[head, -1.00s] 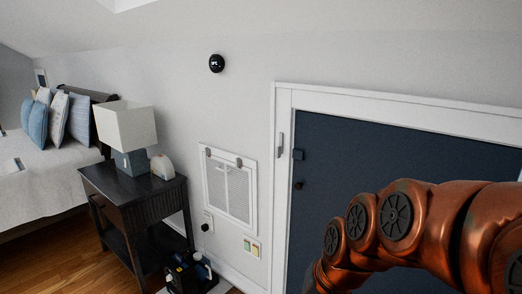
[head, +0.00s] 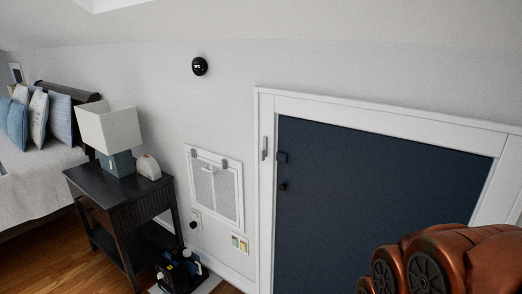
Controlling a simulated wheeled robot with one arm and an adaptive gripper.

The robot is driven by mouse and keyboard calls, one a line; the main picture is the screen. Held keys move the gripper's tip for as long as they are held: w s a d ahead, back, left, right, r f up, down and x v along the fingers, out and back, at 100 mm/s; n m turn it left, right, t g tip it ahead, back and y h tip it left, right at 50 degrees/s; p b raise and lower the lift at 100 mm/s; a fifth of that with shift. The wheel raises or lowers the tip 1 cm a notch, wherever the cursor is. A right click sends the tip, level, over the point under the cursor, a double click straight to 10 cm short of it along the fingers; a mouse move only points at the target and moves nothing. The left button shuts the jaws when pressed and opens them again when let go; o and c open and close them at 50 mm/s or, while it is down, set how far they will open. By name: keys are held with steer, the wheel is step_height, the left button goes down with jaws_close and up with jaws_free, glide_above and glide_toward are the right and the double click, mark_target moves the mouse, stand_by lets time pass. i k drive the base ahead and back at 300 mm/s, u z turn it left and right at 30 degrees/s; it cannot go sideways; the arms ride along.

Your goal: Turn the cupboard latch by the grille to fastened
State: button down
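The dark blue cupboard door (head: 370,195) sits in a white frame, right of the wall grille (head: 216,190). A small grey upright bar, which looks like the latch (head: 264,148), is on the left side of the frame. It stands vertical and apart from a small dark block (head: 282,157) on the door's edge. A round black knob (head: 283,187) is below the block. The door looks closed. My copper-coloured arm shows at the lower right, over the door's lower part; my gripper is out of the picture.
A dark side table (head: 120,198) with a lamp (head: 109,128) stands at the left, beside a bed. Dark and blue items (head: 178,270) lie on the floor by the grille. A switch plate (head: 239,243) is below the grille. The wall before the latch is clear.

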mark_target(263, 152)
steer(key=k, duration=0.55)
steer(key=u, duration=0.55)
steer(key=i, duration=0.5)
steer(key=u, duration=0.55)
steer(key=i, duration=0.7)
steer(key=u, duration=0.05)
